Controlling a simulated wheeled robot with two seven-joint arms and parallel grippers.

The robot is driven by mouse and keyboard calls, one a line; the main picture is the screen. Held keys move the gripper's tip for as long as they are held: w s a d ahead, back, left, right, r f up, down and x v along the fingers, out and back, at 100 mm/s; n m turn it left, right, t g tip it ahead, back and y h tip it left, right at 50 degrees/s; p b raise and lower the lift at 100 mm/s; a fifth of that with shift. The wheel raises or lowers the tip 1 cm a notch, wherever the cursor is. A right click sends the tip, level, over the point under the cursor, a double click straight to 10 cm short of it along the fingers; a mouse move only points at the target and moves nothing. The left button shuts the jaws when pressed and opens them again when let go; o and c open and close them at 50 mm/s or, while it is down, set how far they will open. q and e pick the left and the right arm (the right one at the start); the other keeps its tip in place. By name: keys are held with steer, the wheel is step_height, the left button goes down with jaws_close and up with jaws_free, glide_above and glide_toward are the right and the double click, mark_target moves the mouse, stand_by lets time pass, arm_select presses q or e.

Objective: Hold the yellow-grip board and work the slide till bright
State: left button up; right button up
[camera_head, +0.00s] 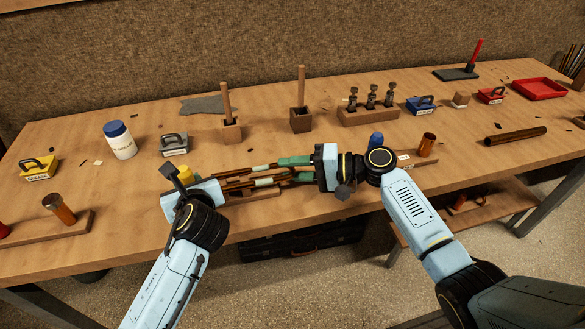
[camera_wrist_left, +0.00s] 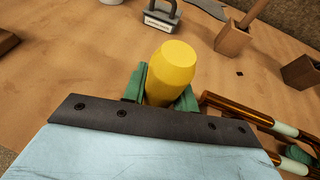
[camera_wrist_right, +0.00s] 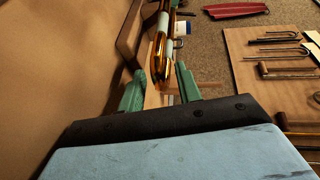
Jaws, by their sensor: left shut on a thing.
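The yellow grip (camera_head: 185,172) of the board shows at the left end of the slide. My left gripper (camera_wrist_left: 172,95) is shut on it, with a green finger on each side. The slide (camera_head: 250,180) is copper-coloured tubes with pale sleeves, lying over a wooden board at the front of the bench. Its tubes also show in the left wrist view (camera_wrist_left: 255,115). My right gripper (camera_head: 299,169) is at the slide's right end with its green fingers apart. In the right wrist view the slide's golden end (camera_wrist_right: 160,65) shows between and beyond the fingers; contact is unclear.
Behind stand a white jar (camera_head: 120,141), a grey-handled block (camera_head: 174,145), wooden holders with sticks (camera_head: 231,130) and a valve rack (camera_head: 368,114). A blue grip (camera_head: 376,139) and a copper cylinder (camera_head: 426,146) stand right of my right gripper. The bench front edge is close.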

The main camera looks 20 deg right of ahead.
jaws_close()
steer(key=shift+f, duration=0.1)
steer(key=shift+a, duration=1.95)
steer(key=shift+f, duration=0.1)
jaws_free()
steer(key=shift+d, duration=0.1)
